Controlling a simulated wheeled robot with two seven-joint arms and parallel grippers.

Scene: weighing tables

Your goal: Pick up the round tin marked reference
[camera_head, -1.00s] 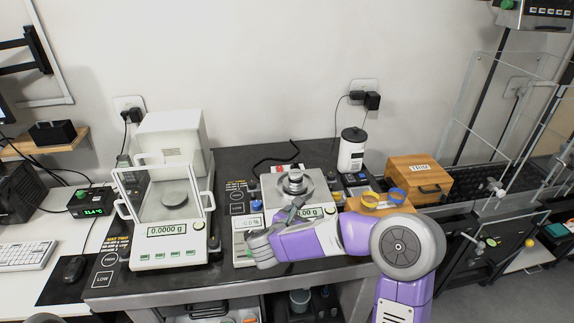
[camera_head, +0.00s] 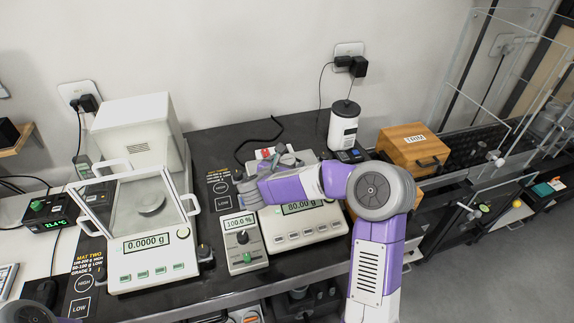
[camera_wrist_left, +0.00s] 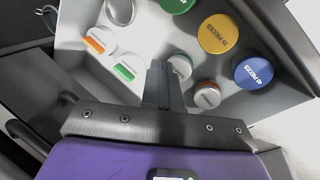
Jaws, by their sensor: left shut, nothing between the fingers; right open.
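My left gripper (camera_wrist_left: 163,82) is shut and empty in the left wrist view, above a grey drawer or tray (camera_wrist_left: 240,15) holding several round tins. They include a yellow-lidded tin (camera_wrist_left: 218,33), a blue-lidded tin (camera_wrist_left: 253,73), a small tin with a green label (camera_wrist_left: 124,73) and one with an orange label (camera_wrist_left: 95,46). A pale tin (camera_wrist_left: 207,95) lies right of the fingertips; its marking is too small to read. I cannot make out the word reference on any tin. My right gripper (camera_head: 283,157) is open in the head view, at the pan of the right balance (camera_head: 300,228), partly hidden by its own arm.
The right balance reads 80.00 g; its pan is mostly hidden. A glass-shielded balance (camera_head: 150,262) reading 0.0000 g stands left. A grey control box (camera_head: 243,242), a white canister (camera_head: 343,127) and a wooden TRIM box (camera_head: 412,148) stand nearby. The dark table is free in patches.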

